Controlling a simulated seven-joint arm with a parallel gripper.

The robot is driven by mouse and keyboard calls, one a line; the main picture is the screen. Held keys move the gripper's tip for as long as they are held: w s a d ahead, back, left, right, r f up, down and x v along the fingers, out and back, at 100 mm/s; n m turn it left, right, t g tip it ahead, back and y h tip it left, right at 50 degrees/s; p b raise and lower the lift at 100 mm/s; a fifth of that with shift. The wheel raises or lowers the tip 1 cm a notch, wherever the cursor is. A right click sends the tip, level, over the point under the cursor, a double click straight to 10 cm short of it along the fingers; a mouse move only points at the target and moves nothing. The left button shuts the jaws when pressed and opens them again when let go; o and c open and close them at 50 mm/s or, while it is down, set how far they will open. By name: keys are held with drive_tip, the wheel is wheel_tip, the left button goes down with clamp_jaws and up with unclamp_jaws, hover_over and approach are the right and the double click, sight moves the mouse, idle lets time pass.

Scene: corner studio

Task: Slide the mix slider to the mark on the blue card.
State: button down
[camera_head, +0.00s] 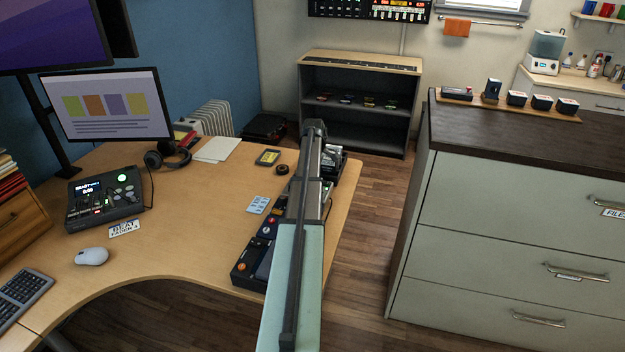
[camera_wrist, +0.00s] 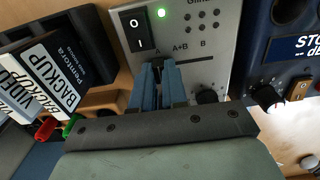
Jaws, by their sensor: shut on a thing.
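My gripper (camera_wrist: 158,88) shows in the wrist view with its blue fingers close together over a grey panel (camera_wrist: 218,35). It is shut on the mix slider, whose knob is mostly hidden by the fingers. The fingers are at the left end of the slider's slot (camera_wrist: 196,60), near the letter A. The printed marks A, A+B and B run along the panel above the slot. In the head view my arm covers the gripper's tips and most of the panel. The light blue card (camera_head: 258,204) lies on the desk left of my arm; its writing is too small to read.
In the wrist view, a black rocker switch (camera_wrist: 138,32) and a lit green lamp (camera_wrist: 161,13) are just above the fingers. A dark blue unit (camera_wrist: 285,65) with knobs is close on the right. Boxes labelled BACKUP (camera_wrist: 50,72) stand at left. The desk (camera_head: 190,220) is clear left of the card.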

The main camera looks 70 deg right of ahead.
drive_tip(key=c, duration=1.1)
unclamp_jaws()
drive_tip(key=shift+d, duration=0.2)
drive_tip(key=shift+c, duration=0.2)
wheel_tip(320, 180, up, 14)
drive_tip(key=shift+f, duration=0.1)
